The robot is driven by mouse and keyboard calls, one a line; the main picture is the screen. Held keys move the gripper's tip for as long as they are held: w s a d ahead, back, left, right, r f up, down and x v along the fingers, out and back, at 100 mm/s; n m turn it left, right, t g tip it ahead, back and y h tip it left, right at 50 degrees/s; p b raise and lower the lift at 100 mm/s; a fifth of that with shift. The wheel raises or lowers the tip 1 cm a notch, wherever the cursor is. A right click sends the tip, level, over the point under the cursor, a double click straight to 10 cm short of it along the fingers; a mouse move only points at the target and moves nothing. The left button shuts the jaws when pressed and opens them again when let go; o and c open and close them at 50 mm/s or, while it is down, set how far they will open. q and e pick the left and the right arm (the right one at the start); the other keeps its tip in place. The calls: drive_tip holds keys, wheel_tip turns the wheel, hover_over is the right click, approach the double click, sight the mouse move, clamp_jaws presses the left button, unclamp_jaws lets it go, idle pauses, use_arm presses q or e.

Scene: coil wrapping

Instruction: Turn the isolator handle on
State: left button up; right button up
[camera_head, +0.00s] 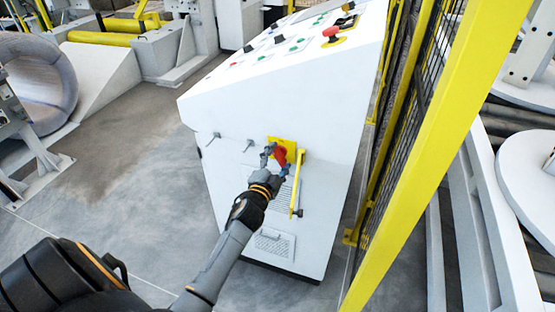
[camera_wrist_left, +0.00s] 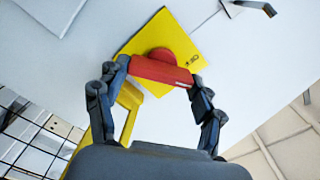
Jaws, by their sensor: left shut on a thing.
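The red isolator handle (camera_head: 281,155) sits on a yellow plate (camera_head: 291,147) on the side of the white control cabinet (camera_head: 222,168). In the left wrist view the red handle (camera_wrist_left: 162,71) lies across the yellow plate (camera_wrist_left: 180,30), and its bar spans between my fingertips. My left gripper (camera_head: 272,162) is at the handle, with one finger at each end of the bar; in the wrist view the gripper (camera_wrist_left: 158,76) is shut on it. A label on the plate is too small to read surely. My right gripper is not in view.
A yellow bar (camera_head: 297,184) stands beside the plate. Buttons and a red knob (camera_head: 331,32) are on the sloped top. A yellow-framed mesh fence (camera_head: 400,110) stands close on the right.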

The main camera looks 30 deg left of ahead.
use_arm(q)
drive_tip(key=m, duration=0.6)
drive_tip(key=shift+f+b, duration=0.2)
drive_tip(key=shift+b, duration=0.15)
drive_tip(key=shift+m, duration=0.3)
drive_tip(key=o, duration=1.2)
drive_tip(key=shift+c, duration=0.2)
drive_tip(key=v, duration=1.2)
drive_tip(key=shift+f, duration=0.15)
